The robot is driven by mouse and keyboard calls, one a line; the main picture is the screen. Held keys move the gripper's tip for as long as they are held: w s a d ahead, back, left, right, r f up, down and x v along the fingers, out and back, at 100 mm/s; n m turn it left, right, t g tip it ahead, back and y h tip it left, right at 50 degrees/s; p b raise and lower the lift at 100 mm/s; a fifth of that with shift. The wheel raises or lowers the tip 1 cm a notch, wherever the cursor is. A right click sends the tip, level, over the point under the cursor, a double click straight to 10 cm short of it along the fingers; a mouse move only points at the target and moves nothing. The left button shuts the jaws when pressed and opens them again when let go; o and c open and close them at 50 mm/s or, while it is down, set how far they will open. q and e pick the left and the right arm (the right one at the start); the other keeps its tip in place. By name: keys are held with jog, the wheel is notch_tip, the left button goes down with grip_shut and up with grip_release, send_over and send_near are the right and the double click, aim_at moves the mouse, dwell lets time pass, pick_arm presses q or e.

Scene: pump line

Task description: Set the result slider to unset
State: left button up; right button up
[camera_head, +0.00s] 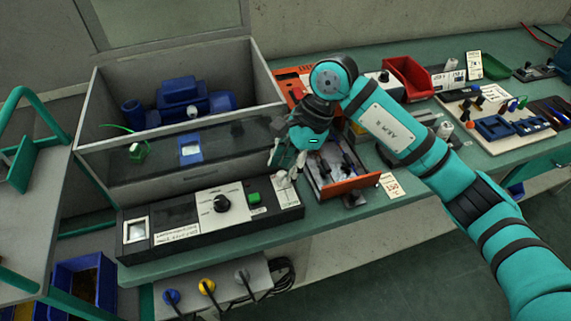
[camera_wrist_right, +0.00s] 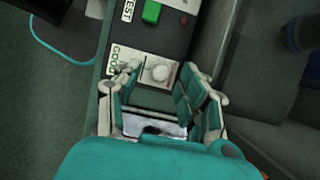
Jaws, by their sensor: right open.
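The result slider shows in the right wrist view as a round white knob (camera_wrist_right: 160,72) on a white plate, with a label reading "GOOD" beside it. In the head view the slider (camera_head: 282,180) is at the right end of the black and white control panel (camera_head: 180,207). My right gripper (camera_head: 285,166) is open just above the slider, pointing down. In the right wrist view its fingers (camera_wrist_right: 162,82) stand on either side of the knob, with gaps that look clear; contact cannot be told. The slider's setting is hard to read. My left gripper is not in view.
The panel also carries a black rotary knob (camera_head: 221,204) and a green button (camera_head: 254,197). A clear-fronted enclosure with a blue pump (camera_head: 180,98) stands behind it. An orange-fronted drawer (camera_head: 350,188) with tools lies close right of my gripper.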

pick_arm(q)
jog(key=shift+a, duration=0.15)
pick_arm(e)
jog(key=shift+f, duration=0.1)
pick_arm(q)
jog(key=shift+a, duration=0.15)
pick_arm(e)
grip_shut()
jog(key=shift+f, duration=0.1)
jog(key=shift+s+d+r+b, duration=0.15)
jog(key=shift+s+b, duration=0.2)
jog(key=shift+s, duration=0.2)
jog(key=shift+s+d+r+b, duration=0.15)
jog(key=shift+s+b, duration=0.2)
jog(key=shift+s, duration=0.2)
jog(key=shift+f, duration=0.1)
jog(key=shift+c, duration=2.1)
grip_release()
jog(key=shift+w, duration=0.15)
jog(key=o, duration=0.4)
jog(key=shift+w+f, duration=0.1)
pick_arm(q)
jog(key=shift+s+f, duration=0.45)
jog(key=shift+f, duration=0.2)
